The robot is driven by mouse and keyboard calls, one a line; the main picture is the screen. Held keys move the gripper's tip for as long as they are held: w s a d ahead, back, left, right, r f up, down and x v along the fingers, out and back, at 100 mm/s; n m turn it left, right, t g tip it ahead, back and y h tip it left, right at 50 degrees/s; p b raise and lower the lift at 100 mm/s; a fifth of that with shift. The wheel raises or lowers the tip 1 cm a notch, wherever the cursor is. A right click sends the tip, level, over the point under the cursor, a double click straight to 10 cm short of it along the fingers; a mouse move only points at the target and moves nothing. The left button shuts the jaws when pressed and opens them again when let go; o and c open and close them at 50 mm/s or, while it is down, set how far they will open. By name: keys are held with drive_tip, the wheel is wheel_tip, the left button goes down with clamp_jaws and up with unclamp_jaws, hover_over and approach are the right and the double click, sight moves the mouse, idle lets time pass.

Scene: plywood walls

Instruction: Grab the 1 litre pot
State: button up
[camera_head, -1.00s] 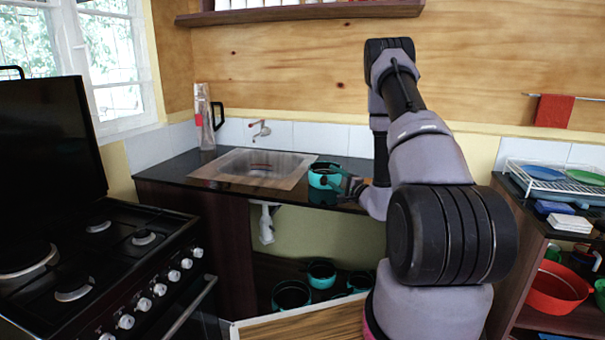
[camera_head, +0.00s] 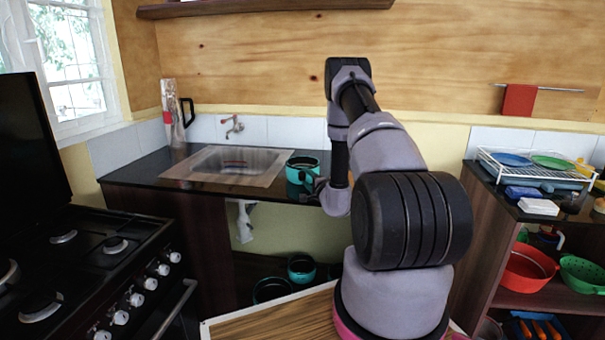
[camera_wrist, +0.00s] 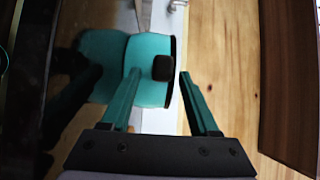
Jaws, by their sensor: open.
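A teal pot (camera_head: 302,170) with a dark rim stands upright on the black counter, just right of the sink. My gripper (camera_head: 309,184) is at the pot's near right side, open. In the wrist view the pot (camera_wrist: 150,72) shows sideways, with its reflection in the glossy counter to the left. A black handle or knob on the pot (camera_wrist: 163,67) appears between the two green fingertips of my gripper (camera_wrist: 159,74). The left finger overlaps the pot's body, and the right finger is past its rim. I cannot tell whether they touch. No size marking is visible.
More teal pots (camera_head: 301,268) stand on the low shelf under the counter. The sink (camera_head: 225,163) lies left of the pot. A black stove (camera_head: 85,260) is at left. A shelf unit with a dish rack (camera_head: 535,168) and a red colander (camera_head: 527,268) is at right.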

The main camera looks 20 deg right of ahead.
drive_tip(key=shift+w, duration=0.85)
clamp_jaws()
drive_tip(key=shift+r, duration=0.1)
idle(0.6)
